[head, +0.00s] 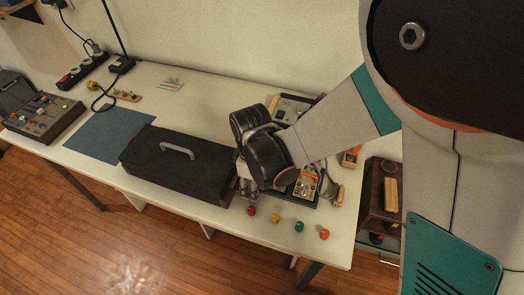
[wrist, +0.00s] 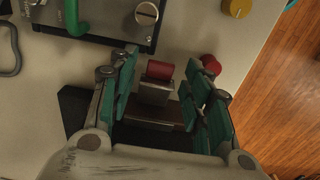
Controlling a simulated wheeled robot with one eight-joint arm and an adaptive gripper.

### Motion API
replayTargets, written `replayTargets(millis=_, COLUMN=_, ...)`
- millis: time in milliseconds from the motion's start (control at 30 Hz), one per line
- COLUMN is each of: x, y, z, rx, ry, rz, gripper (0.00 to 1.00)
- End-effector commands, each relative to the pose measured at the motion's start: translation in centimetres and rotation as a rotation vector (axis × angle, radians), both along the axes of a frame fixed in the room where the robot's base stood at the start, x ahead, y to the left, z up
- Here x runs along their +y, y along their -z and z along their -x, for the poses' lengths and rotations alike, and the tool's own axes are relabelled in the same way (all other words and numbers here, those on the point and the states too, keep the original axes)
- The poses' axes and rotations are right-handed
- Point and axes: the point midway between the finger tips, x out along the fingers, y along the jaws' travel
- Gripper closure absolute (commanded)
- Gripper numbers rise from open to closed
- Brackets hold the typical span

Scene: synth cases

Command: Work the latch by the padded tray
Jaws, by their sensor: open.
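My gripper (wrist: 160,75) is open, with teal-padded fingers on both sides of a small block with a red end (wrist: 159,70), apart from it. This red-ended piece may be the latch; a pale part and a brownish part lie below it between the fingers. In the head view my gripper (head: 246,188) points down at the right end of a black case (head: 165,165) with a grey handle. My arm hides the red-ended piece there. I cannot tell which thing is the padded tray.
Red (head: 250,210), yellow (head: 275,217), green (head: 299,226) and orange-red (head: 324,234) knobs line the front edge. A blue mat (head: 108,135) and a control box (head: 45,117) are at left. The table's back middle is mostly clear.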

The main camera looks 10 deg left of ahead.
Motion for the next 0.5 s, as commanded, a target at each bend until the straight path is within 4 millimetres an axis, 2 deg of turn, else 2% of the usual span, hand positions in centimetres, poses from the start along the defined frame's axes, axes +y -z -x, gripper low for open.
replayTargets(millis=33, x=0.00, y=-0.01, z=-0.01, rx=0.000, ry=0.000, rz=0.000, gripper=0.55)
replayTargets(millis=67, x=0.00, y=-0.01, z=-0.02, rx=0.000, ry=0.000, rz=0.000, gripper=0.60)
replayTargets(millis=200, x=0.01, y=-0.01, z=-0.03, rx=0.000, ry=0.000, rz=0.000, gripper=0.91)
replayTargets(millis=500, x=0.12, y=-0.10, z=-0.01, rx=0.003, ry=0.000, rz=0.020, gripper=0.91)
